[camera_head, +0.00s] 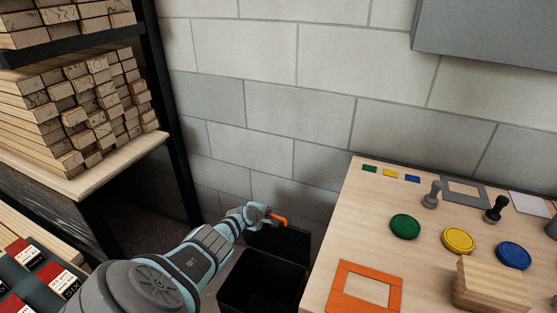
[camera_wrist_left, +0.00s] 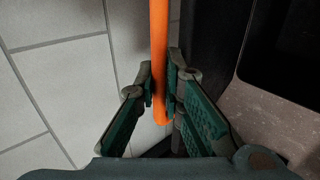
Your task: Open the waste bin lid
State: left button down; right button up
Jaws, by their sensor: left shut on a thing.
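The black waste bin (camera_head: 228,293) stands on the floor between the shelf and the table, and its dark inside shows from above. Its black lid (camera_head: 285,243) stands raised at the back of the bin, near the wall. An orange handle (camera_head: 277,219) is at the lid's upper edge. My left gripper (camera_head: 264,214) is at this handle. In the left wrist view the orange handle (camera_wrist_left: 159,50) runs between the two green-padded fingers of the left gripper (camera_wrist_left: 160,88), which is shut on it. My right gripper is not in view.
A wooden table (camera_head: 330,240) at the right holds an orange frame (camera_head: 340,297), coloured discs, stamps and a wood block (camera_head: 490,285). A shelf (camera_head: 85,185) with stacked battens stands at the left. A block wall (camera_head: 300,110) closes off the back.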

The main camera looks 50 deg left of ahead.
pick_arm(q)
jog(key=shift+w+a, duration=0.15)
jog(key=shift+w, duration=0.15)
jog(key=c, duration=1.7)
grip_release()
jog(key=shift+s, duration=0.1)
